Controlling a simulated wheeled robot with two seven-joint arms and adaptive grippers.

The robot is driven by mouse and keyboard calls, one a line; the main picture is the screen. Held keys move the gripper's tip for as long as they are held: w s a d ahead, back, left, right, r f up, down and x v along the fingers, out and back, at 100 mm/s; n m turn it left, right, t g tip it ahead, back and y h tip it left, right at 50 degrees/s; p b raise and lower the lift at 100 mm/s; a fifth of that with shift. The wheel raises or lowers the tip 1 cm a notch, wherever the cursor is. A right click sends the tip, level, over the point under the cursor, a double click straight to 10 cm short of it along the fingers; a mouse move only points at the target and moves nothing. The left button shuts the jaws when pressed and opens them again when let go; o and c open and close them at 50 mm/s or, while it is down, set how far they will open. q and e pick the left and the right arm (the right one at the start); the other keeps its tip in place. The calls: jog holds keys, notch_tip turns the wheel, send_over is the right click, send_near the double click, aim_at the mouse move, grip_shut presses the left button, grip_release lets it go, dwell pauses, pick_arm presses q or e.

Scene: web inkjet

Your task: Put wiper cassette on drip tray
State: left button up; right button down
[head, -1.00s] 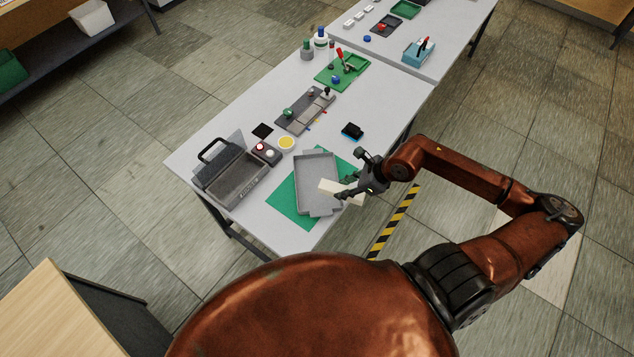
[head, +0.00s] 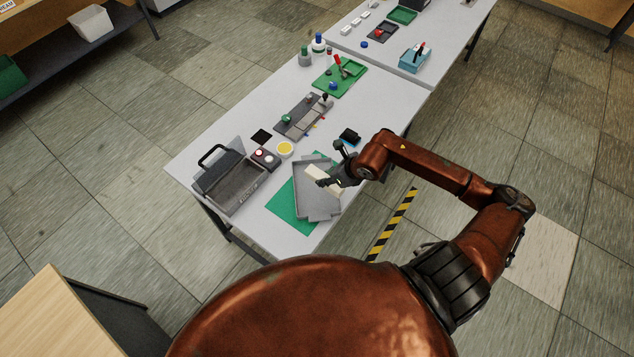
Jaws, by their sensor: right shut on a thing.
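The drip tray (head: 315,205) is a grey, shallow, rimmed tray on a green mat (head: 284,206) near the table's front corner. A cream-white block, which looks like the wiper cassette (head: 317,174), is in my right gripper (head: 326,183). The gripper is shut on it, over the far part of the tray. I cannot tell whether the block touches the tray floor. The gripper hides part of the block and of the tray's right side. My left gripper is not in view.
An open grey toolbox (head: 238,185) stands left of the tray. A button box (head: 265,158), a yellow-topped round tub (head: 285,149) and a small black-and-blue item (head: 349,136) lie beyond it. A grey fixture plate (head: 304,117) is farther back.

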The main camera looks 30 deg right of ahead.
aim_at(317, 178)
jog(key=x, duration=0.6)
jog(key=shift+w+a, duration=0.1)
jog(key=shift+w, duration=0.25)
notch_tip(317, 178, down, 3)
jog(key=shift+w+f+p, duration=0.1)
jog(key=shift+f+p, duration=0.1)
jog(key=shift+p, duration=0.55)
jog(key=c, duration=1.5)
grip_release()
jog(key=b+v, duration=0.1)
jog(key=v, duration=1.1)
